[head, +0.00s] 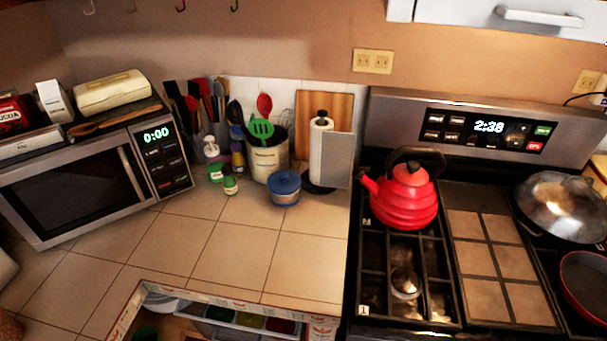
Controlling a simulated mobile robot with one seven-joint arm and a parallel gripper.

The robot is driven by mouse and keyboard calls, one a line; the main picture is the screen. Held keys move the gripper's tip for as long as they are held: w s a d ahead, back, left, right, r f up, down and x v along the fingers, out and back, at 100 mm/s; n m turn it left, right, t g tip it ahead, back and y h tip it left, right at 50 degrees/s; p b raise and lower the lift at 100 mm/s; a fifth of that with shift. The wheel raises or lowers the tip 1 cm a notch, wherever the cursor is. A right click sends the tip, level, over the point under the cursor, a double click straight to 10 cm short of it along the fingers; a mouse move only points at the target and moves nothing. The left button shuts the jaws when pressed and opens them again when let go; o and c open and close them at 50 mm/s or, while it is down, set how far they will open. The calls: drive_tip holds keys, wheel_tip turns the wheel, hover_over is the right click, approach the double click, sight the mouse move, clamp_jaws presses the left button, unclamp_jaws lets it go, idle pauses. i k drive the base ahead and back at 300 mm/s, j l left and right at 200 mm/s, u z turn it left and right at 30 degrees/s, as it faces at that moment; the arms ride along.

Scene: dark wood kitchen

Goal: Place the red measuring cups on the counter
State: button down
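I cannot make out red measuring cups for certain in the head view. The tiled counter (225,250) is in the left half, between the microwave and the stove. An open drawer (318,326) shows below the counter's front edge, cut off by the bottom of the picture. Inside it a pale tray (197,316) holds small green, yellowish and dark red things, too small to identify. My gripper is not in view.
A microwave (75,185) stands at the left. A utensil crock (268,158), blue lidded jar (285,188), small green-capped bottles (230,184) and paper towel holder (321,150) line the counter's back. A red kettle (402,200) sits on the stove. The counter's front middle is clear.

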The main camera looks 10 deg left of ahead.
sight(298, 230)
drive_tip(key=j+z, duration=0.25)
drive_tip(key=j, duration=0.3)
drive_tip(key=j+z, duration=0.25)
drive_tip(key=j, duration=0.25)
drive_tip(key=k+j+z, duration=0.25)
drive_tip(key=j, duration=0.3)
drive_tip(key=i, duration=0.05)
